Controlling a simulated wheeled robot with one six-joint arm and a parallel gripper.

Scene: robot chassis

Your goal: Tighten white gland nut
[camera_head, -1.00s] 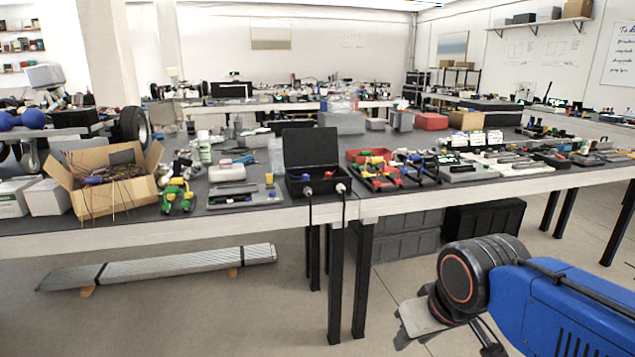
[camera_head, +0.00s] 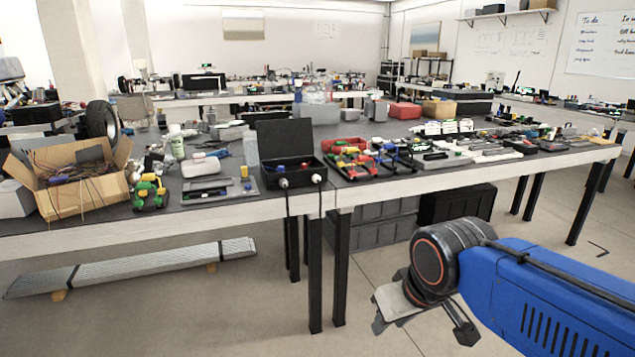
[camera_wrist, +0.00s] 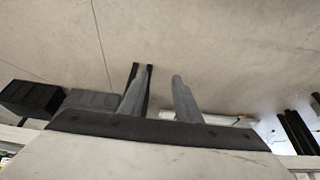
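An open black box (camera_head: 290,165) stands at the front edge of the long table. Two pale cable glands stick out of its front, a left one (camera_head: 283,183) and a right one (camera_head: 317,178), each with a black cable hanging over the edge. Both look whitish; at this size I cannot tell which nut is the white one or how tight it sits. My gripper (camera_wrist: 159,77) shows in the wrist view with its two grey fingers apart and nothing between them. In the head view it is low in front of the table, right of the box and well away from it.
On the table (camera_head: 400,190), a cardboard box (camera_head: 75,198) and a green toy (camera_head: 149,190) stand left, red and blue tools (camera_head: 357,163) right of the black box. Below are dark crates (camera_head: 457,205) and a bundle of rods (camera_head: 130,270). The floor in front is clear.

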